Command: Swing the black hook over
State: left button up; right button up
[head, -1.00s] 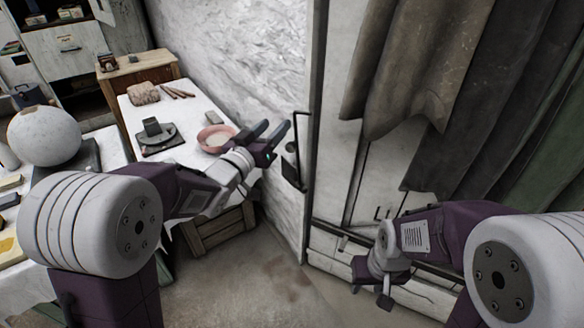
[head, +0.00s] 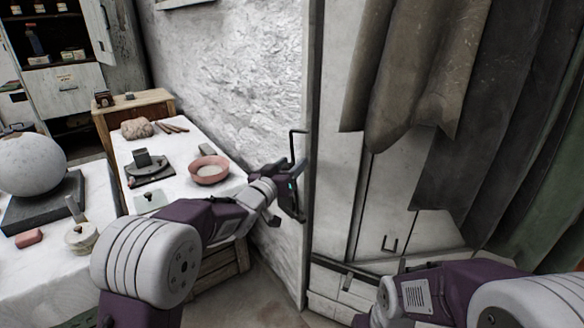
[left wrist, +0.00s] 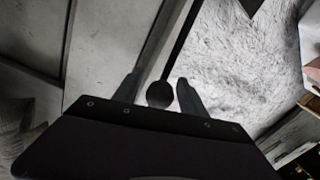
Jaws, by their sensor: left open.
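The black hook (head: 293,146) is a thin dark bent rod at the wall's edge, standing upright with its top end turned to the right. My left gripper (head: 288,193) is at its lower part and hides it in the head view. In the left wrist view, a black bar (left wrist: 181,38) ends in a dark rounded knob (left wrist: 160,95). The knob lies between the two spread fingers of my left gripper (left wrist: 157,85), which is open. Whether a finger touches it I cannot tell. My right arm shows at the lower right, but its fingertips are out of the picture.
Grey cloths (head: 425,70) hang in front of white cabinet doors (head: 345,190) on the right.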

pick_arm(q)
jog(key=shift+w+d, duration=0.1)
jog(key=shift+w, duration=0.1)
grip_shut()
dwell(1.3)
